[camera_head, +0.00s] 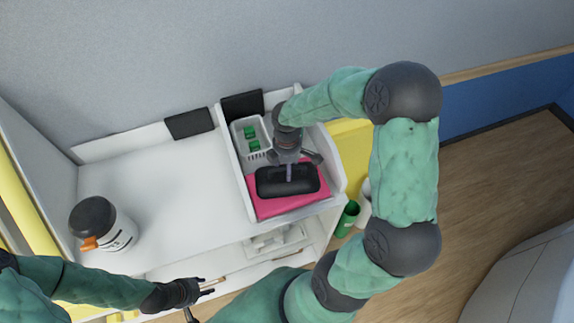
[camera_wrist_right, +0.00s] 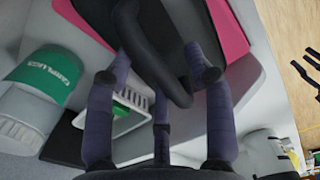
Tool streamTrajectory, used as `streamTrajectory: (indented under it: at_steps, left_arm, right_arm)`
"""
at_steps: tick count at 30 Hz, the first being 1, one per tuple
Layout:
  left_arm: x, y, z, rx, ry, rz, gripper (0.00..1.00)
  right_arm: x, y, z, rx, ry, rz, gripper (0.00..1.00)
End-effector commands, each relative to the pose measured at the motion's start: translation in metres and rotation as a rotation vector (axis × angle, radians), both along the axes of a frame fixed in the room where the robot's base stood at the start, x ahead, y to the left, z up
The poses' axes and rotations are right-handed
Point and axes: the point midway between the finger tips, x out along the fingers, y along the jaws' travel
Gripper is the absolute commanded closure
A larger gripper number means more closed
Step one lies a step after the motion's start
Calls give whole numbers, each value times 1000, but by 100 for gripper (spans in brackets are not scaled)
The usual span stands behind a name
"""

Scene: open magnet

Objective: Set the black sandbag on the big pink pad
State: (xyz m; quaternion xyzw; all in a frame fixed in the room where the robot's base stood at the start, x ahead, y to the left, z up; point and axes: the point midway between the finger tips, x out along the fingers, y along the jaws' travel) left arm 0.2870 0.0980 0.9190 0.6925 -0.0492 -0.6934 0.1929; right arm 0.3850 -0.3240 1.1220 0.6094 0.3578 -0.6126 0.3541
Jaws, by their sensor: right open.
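The black sandbag (camera_head: 266,184) lies on the big pink pad (camera_head: 290,206) in the right compartment of the white table. In the right wrist view the sandbag's strap (camera_wrist_right: 152,55) loops between my fingers, and the pink pad (camera_wrist_right: 228,32) shows on both sides of the bag. My right gripper (camera_head: 291,170) is directly over the bag, its fingers open around the strap. The same gripper shows in the right wrist view (camera_wrist_right: 160,90). My left gripper (camera_head: 207,290) is open and empty, low in front of the table.
A white basket (camera_head: 238,131) with green items stands behind the pad, between low white walls. A white bottle with a black lid (camera_head: 93,217) stands at the left of the table. The table's middle (camera_head: 170,190) is clear. A green cup (camera_head: 348,214) is right of the compartment.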

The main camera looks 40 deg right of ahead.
Motion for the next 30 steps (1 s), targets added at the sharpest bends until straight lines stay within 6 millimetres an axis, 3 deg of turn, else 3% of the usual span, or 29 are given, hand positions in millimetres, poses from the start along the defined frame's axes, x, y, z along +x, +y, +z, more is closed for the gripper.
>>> streamTrajectory:
  at_steps: [18,24,30]
  left_arm:
    - [0,0,0,0,0,0,60]
    - [0,0,0,0,0,0,60]
    - [0,0,0,0,0,0,60]
  right_arm:
    - [3,-1,103,-2,-10,-2,47]
    - [2,-1,118,-2,-8,0,47]
    - [2,-1,120,-2,-7,-1,47]
